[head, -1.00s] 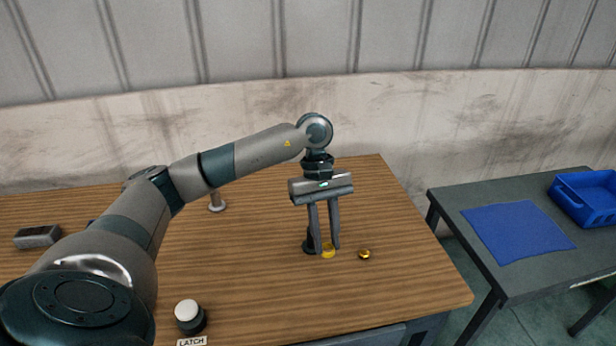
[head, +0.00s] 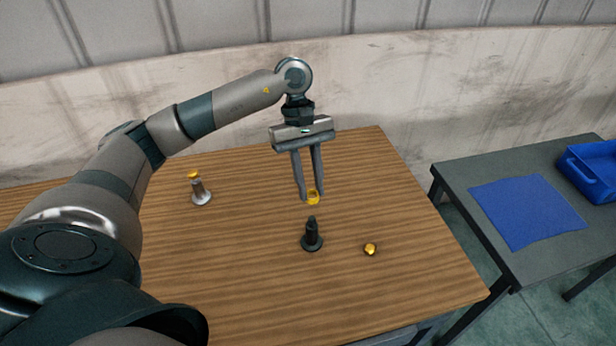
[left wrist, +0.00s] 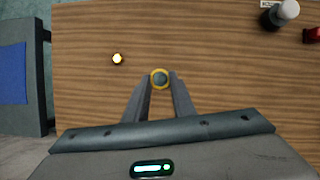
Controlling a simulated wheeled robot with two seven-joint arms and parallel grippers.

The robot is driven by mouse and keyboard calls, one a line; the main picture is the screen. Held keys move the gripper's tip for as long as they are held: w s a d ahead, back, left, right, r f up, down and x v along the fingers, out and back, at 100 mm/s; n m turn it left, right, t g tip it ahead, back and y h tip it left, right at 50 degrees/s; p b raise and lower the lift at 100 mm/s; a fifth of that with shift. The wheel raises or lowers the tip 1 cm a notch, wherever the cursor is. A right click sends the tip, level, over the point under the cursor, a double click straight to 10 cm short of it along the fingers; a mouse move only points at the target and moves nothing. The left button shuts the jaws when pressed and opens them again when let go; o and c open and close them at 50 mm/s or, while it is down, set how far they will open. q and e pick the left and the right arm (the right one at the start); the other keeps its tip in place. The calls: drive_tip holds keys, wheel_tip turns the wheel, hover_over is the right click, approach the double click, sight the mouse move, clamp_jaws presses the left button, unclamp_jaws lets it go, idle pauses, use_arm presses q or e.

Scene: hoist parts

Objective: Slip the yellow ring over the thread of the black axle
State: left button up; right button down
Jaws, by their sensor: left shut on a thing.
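The black axle (head: 312,238) stands upright on the wooden table, its thread at the top. My left gripper (head: 309,195) points down and is shut on the yellow ring (head: 314,198), which shows just above the axle's tip in the head view, apart from it. In the left wrist view the ring (left wrist: 160,70) sits between my left fingertips (left wrist: 160,84), and a dark round shape, seemingly the axle's top (left wrist: 160,79), shows through its hole. The ring's height over the tip is hard to judge. My right gripper is not in view.
A small golden nut (head: 370,249) lies right of the axle. A silver axle (head: 201,192) with a yellow piece on top stands at the left. A grey side table (head: 460,178) holds a blue mat (head: 527,210) and a blue bin (head: 590,175). A white-topped button (left wrist: 284,12) shows in the wrist view.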

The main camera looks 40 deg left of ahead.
use_arm(q)
drive_tip(key=shift+f, duration=0.1)
idle(0.3)
drive_tip(key=b, duration=0.1)
hover_over(312, 218)
drive_tip(key=a, duration=0.1)
drive_tip(key=shift+w+f, duration=0.15)
drive_tip(key=shift+f, duration=1.1)
drive_tip(key=shift+w+f, duration=0.1)
drive_tip(key=shift+f, duration=1.1)
drive_tip(key=shift+f+b, duration=0.45)
drive_tip(key=shift+b, duration=0.4)
drive_tip(key=shift+f+b, duration=0.2)
drive_tip(key=shift+b, duration=0.6)
drive_tip(key=shift+f+b, duration=1)
drive_tip(key=shift+b, duration=0.2)
drive_tip(key=o, duration=1.1)
drive_tip(key=shift+r, duration=0.1)
